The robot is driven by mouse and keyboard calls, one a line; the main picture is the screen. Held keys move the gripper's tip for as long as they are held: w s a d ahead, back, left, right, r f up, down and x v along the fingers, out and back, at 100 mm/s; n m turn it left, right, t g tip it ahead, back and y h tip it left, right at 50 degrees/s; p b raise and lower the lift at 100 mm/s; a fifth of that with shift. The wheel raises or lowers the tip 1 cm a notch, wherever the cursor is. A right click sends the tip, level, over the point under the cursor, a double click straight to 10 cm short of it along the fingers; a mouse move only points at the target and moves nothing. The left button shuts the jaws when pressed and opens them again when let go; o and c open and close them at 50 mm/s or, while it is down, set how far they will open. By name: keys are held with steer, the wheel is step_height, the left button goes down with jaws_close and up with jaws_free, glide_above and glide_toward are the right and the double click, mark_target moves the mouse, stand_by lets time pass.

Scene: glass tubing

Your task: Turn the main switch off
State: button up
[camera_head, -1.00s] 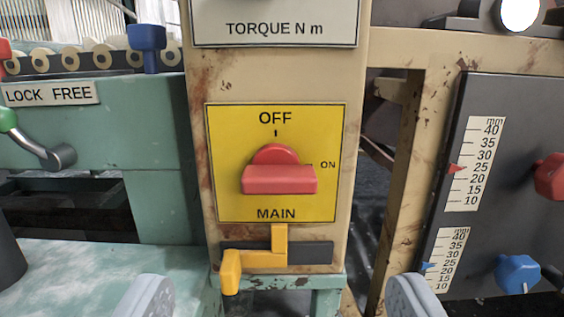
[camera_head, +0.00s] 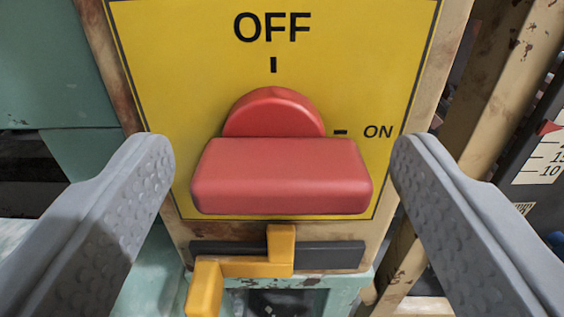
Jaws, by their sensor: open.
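The red main switch (camera_head: 281,176) sits on a yellow plate (camera_head: 180,60) in the middle of the view. Its handle bar lies horizontally, in line with the ON mark at the right. The OFF mark is above the switch. My gripper (camera_head: 282,160) is open, with one grey finger at the left of the handle and the other at the right. The handle lies between the fingertips in the picture, with a gap at each side. I cannot tell exactly how far the fingertips are from the plate.
A yellow lever (camera_head: 240,268) in a dark slot sits just below the plate. A tan post (camera_head: 490,110) and a dark scale panel (camera_head: 545,140) stand at the right. Green machine casing (camera_head: 50,70) is at the left.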

steer(key=shift+c, duration=0.2)
steer(key=c, duration=0.9)
steer(key=shift+c, duration=0.2)
steer(key=shift+n, duration=0.3)
steer(key=n, duration=0.3)
steer(key=shift+n, duration=0.3)
steer(key=n, duration=0.4)
steer(key=shift+a+n, duration=0.15)
steer(key=shift+n, duration=0.15)
steer(key=n, duration=0.4)
steer(key=shift+a, duration=0.1)
steer(key=n, duration=0.5)
steer(key=shift+a+f, duration=0.1)
